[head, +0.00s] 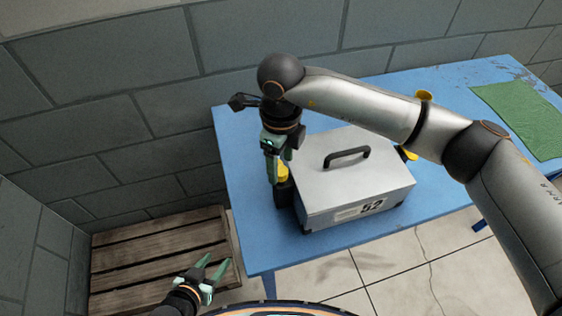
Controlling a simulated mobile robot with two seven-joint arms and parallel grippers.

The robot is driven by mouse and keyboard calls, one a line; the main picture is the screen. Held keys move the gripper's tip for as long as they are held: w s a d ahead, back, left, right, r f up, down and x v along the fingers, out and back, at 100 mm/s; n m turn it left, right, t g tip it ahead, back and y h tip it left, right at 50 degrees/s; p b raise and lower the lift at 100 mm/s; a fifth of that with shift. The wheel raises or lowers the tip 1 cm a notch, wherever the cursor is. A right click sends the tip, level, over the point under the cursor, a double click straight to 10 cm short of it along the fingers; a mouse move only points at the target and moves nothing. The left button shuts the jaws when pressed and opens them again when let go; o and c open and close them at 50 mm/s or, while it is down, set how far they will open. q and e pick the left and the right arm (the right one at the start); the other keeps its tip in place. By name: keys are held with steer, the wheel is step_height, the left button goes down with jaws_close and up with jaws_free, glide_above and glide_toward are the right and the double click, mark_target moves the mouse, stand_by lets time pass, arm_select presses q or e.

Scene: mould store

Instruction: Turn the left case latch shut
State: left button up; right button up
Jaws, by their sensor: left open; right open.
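The grey metal case (350,180) stands closed on the blue table, with a black handle (346,157) on its lid and "52" on its front. A yellow latch part (282,173) shows at its left side. My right gripper (277,172) points down there, open, with its green fingers beside the yellow part. Whether they touch it, and the latch's exact angle, I cannot tell. Another yellow part (410,153) shows at the case's right side, partly behind my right arm. My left gripper (208,274) is open and empty, low in the view, left of the table.
The blue table (245,225) has bare room at its left front. A green mat (518,115) lies at the far right. A slatted wooden pallet (150,255) is on the floor at left. A grey block wall (130,80) stands behind. A yellow object (425,94) shows behind my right arm.

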steer(key=shift+f, duration=0.8)
steer(key=shift+c, duration=0.3)
jaws_close()
